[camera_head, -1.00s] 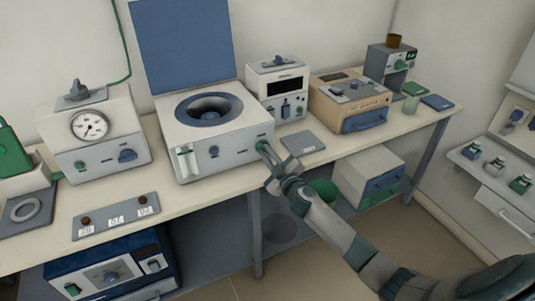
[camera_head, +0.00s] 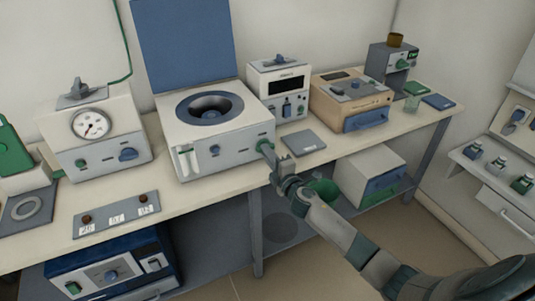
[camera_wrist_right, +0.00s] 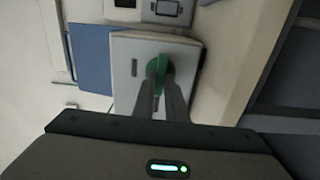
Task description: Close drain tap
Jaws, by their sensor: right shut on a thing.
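The drain tap is a green handle (camera_head: 265,147) low on the right part of the front face of a white bench unit (camera_head: 195,164) with a round well in its top. My right gripper (camera_head: 273,157) is at the tap and shut on its handle. In the right wrist view, the two fingers (camera_wrist_right: 162,88) sit on either side of the green tap handle (camera_wrist_right: 158,66), against the unit's pale front. The fingers hide part of the handle. My left gripper is not in view.
The unit's blue lid (camera_head: 183,40) stands open behind it. A grey pad (camera_head: 303,142) lies to its right, beside a white box with a dark display (camera_head: 286,86). A green bucket (camera_head: 324,189) is below the bench, behind my right forearm. A gauge unit (camera_head: 90,125) stands left.

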